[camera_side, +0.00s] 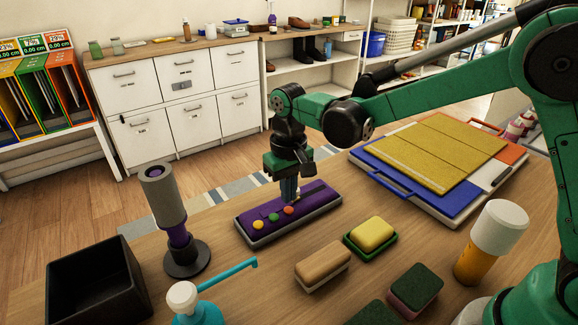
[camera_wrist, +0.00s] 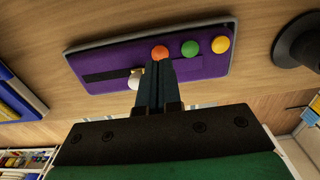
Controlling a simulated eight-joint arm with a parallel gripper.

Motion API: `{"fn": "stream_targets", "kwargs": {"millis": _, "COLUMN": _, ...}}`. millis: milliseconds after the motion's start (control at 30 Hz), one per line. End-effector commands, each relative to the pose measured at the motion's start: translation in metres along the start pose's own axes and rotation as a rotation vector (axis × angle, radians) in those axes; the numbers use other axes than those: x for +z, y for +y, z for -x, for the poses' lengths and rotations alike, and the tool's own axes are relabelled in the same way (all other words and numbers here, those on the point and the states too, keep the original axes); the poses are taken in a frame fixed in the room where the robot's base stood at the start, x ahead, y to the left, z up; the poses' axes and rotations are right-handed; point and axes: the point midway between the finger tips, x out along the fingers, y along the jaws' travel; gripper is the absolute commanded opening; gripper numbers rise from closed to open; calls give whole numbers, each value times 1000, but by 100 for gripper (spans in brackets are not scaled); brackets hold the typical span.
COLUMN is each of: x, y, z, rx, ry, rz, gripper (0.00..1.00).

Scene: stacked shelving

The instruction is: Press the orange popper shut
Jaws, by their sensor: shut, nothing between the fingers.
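A purple strip (camera_side: 315,202) with a grey edge lies on the table; it also shows in the wrist view (camera_wrist: 210,70). It carries an orange popper (camera_side: 288,210), a green popper (camera_side: 273,217) and a yellow popper (camera_side: 258,225). My gripper (camera_side: 291,199) is shut and empty, pointing down over the strip right by the orange popper. In the wrist view the closed fingertips (camera_wrist: 160,64) are just beside the orange popper (camera_wrist: 160,52); I cannot tell if they touch it. A pale round piece (camera_wrist: 135,79) on the strip is partly hidden by the fingers.
A dark stand with a grey-topped purple bottle (camera_side: 165,205) is left of the strip. A yellow sponge on a green dish (camera_side: 371,236) and a wooden brush (camera_side: 322,264) are in front. A blue tray board (camera_side: 415,187) lies behind right. A black bin (camera_side: 95,285) is at front left.

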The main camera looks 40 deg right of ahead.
Motion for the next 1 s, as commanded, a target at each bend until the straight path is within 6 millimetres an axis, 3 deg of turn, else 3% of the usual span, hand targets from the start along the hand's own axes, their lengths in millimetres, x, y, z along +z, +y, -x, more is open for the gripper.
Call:
{"fn": "stream_targets", "kwargs": {"millis": 500, "x": 0, "y": 0, "z": 44, "rx": 0, "ry": 0, "rz": 0, "gripper": 0}}
{"fn": "stream_targets", "kwargs": {"millis": 1000, "x": 4, "y": 4, "z": 54, "rx": -4, "ry": 19, "rz": -1, "gripper": 0}}
